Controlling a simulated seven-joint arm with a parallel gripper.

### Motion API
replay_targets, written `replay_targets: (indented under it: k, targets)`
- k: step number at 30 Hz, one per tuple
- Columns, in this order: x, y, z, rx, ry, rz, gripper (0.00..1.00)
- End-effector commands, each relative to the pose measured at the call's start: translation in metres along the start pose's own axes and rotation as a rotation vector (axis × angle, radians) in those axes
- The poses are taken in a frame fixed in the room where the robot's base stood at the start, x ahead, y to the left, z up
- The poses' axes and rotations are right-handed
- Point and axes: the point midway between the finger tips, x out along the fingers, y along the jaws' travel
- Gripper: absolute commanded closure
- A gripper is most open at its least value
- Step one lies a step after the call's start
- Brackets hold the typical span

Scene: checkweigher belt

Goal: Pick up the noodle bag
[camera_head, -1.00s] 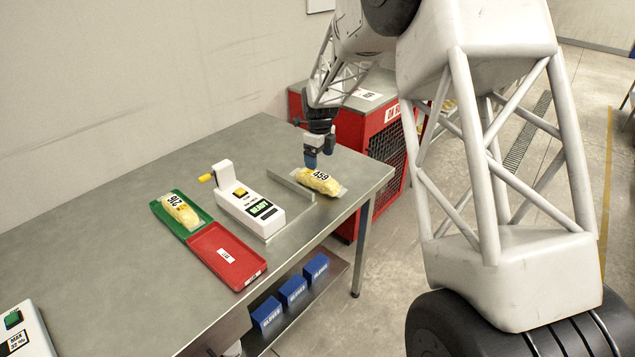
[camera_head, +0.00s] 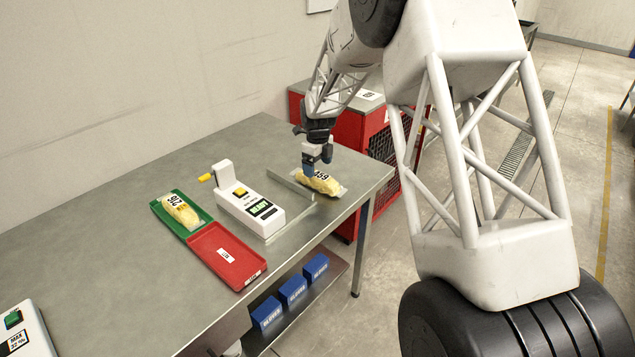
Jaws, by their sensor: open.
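A yellow noodle bag (camera_head: 322,184) with a white label reading 459 lies on the grey table at the right, beside a low metal rail. My gripper (camera_head: 317,165) is open, with its blue fingertips right at the bag's far left end. I cannot tell whether the fingers touch the bag or stand around it. A second yellow bag (camera_head: 179,210) with a number label lies in the green tray (camera_head: 193,231).
A red tray (camera_head: 225,254) adjoins the green one. A white weighing unit (camera_head: 250,207) with a yellow-knobbed handle stands between the trays and the rail (camera_head: 290,184). Blue boxes (camera_head: 292,290) sit on the lower shelf. A red cabinet (camera_head: 380,150) stands behind the table.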

Motion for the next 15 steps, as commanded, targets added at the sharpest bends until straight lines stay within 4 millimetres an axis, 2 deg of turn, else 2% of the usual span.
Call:
replay_targets:
  k: [9, 15]
  targets:
    - [0.001, 0.0, 0.0, 0.0, 0.0, 0.0, 0.11]
    - [0.014, 0.002, -0.001, 0.0, 0.001, 0.001, 0.11]
